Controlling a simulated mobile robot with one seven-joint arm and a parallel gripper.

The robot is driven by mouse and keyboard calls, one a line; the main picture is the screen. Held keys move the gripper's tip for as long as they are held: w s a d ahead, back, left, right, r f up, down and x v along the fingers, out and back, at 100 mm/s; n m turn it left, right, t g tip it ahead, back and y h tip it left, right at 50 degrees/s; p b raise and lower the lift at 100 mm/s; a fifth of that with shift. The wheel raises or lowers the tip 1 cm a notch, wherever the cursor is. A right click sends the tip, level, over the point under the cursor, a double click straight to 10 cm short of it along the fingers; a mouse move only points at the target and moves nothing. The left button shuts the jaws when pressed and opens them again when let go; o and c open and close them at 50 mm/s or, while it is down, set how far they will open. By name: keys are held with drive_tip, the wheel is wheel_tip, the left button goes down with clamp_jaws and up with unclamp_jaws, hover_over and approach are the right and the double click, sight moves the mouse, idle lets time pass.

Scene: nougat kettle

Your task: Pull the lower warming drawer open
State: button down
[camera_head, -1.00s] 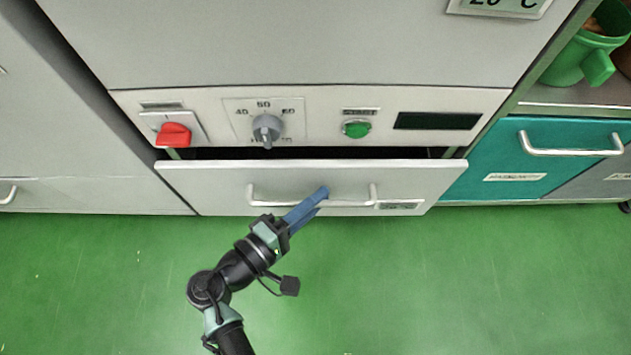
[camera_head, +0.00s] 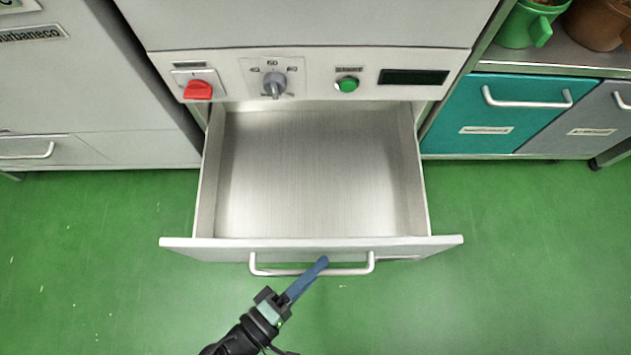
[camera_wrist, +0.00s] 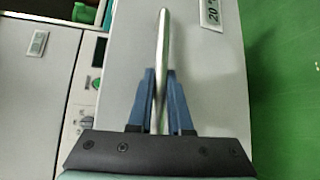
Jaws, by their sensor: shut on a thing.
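The lower warming drawer (camera_head: 320,165) stands far out from the cabinet, with its bare, empty metal inside in view. Its front panel (camera_head: 200,246) carries a bar handle (camera_head: 345,269). In the wrist view the two blue fingers of my gripper (camera_wrist: 159,80) lie on either side of the handle bar (camera_wrist: 164,35). The drawer front (camera_wrist: 205,75) fills much of that view.
Above the drawer is a control panel with a red switch (camera_head: 198,90), a dial (camera_head: 274,85) and a green button (camera_head: 347,85). A teal drawer (camera_head: 510,115) is at the right. Green floor (camera_head: 520,260) lies clear around the drawer.

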drive_tip(key=shift+s, duration=0.25)
drive_tip(key=c, duration=0.8)
unclamp_jaws()
drive_tip(key=shift+c, duration=0.2)
drive_tip(key=shift+s, duration=0.1)
drive_tip(key=p+v, duration=0.2)
drive_tip(key=v, duration=1.1)
